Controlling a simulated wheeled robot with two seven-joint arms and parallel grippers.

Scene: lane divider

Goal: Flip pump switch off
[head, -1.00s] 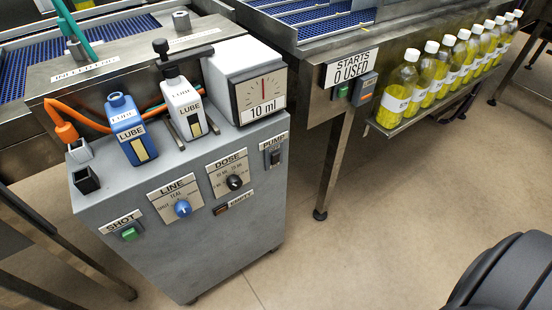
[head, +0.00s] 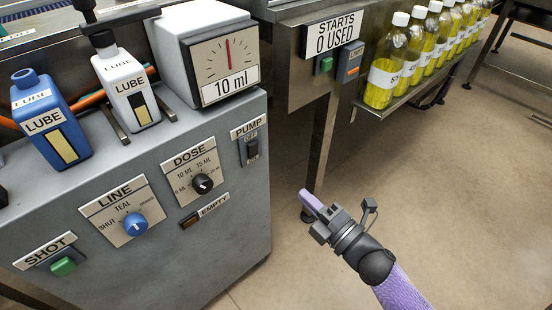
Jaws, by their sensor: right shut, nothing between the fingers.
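The pump switch (head: 252,149) is a small dark rocker under the PUMP label, at the upper right of the grey cabinet's (head: 240,220) front panel. An OFF mark shows just above the rocker; I cannot tell which way the rocker is tipped. My right gripper (head: 308,204) is in front of and to the right of the cabinet, lower than the switch and apart from it. It is shut and empty, with its purple fingers pointing up and left. My left gripper is not in view.
The panel also holds a DOSE knob (head: 203,184), a blue LINE knob (head: 135,225), a green SHOT button (head: 63,266) and an EMPTY lamp (head: 190,221). Blue (head: 52,125) and white (head: 127,86) lube bottles and a 10 ml gauge (head: 228,65) stand on top. A metal leg (head: 322,140) stands right of the cabinet.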

